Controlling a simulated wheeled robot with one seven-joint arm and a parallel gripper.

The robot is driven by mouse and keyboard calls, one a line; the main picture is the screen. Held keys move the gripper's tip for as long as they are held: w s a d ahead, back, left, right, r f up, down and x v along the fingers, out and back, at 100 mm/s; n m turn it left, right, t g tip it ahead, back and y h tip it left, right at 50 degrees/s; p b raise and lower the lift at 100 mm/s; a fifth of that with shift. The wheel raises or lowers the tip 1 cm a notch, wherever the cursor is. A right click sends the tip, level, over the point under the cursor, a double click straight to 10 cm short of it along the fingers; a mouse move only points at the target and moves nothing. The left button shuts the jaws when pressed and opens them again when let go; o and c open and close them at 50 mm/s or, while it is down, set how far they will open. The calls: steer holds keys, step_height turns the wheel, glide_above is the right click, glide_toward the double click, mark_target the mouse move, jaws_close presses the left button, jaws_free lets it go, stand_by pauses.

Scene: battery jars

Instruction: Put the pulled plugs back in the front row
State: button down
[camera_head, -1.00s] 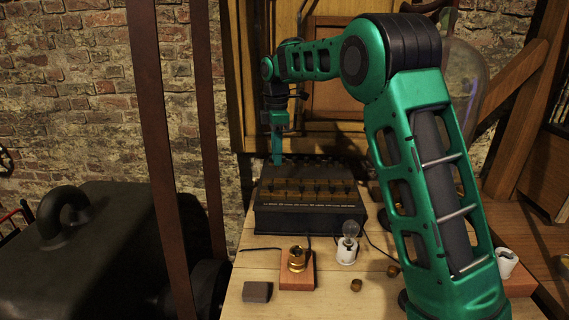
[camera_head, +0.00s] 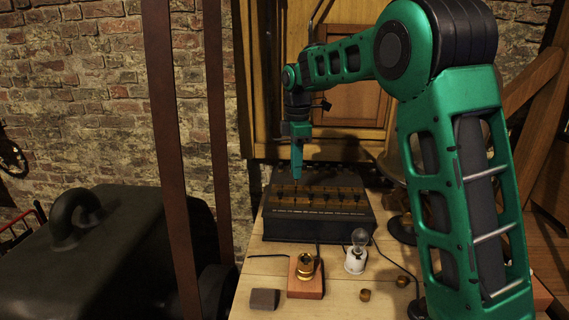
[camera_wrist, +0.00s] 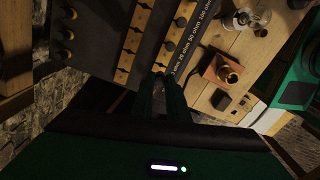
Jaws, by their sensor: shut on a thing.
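The dark plug box (camera_head: 310,230) stands on the wooden table, with brass bars and rows of black plugs on top. My gripper (camera_head: 297,180) is over the left part of the box, pointing down, its fingertips close to the front brass row (camera_head: 325,203). In the wrist view my gripper (camera_wrist: 162,80) is shut at the ohm-label end of the front row. It is shut on a black plug, mostly hidden by the fingers; I cannot tell whether it is seated.
In front of the box are a brass lamp socket on a wooden block (camera_head: 306,278), a bulb in a white holder (camera_head: 357,252), a grey block (camera_head: 264,299) and small brass pieces (camera_head: 365,295). Dark wires lie on the table. A wooden cabinet stands behind.

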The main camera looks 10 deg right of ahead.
mark_target(296, 181)
steer(key=shift+f, duration=2.2)
steer(key=shift+s+f, duration=0.1)
steer(key=shift+f, duration=1.2)
steer(key=c, duration=1.6)
jaws_free()
steer(key=shift+c, duration=0.2)
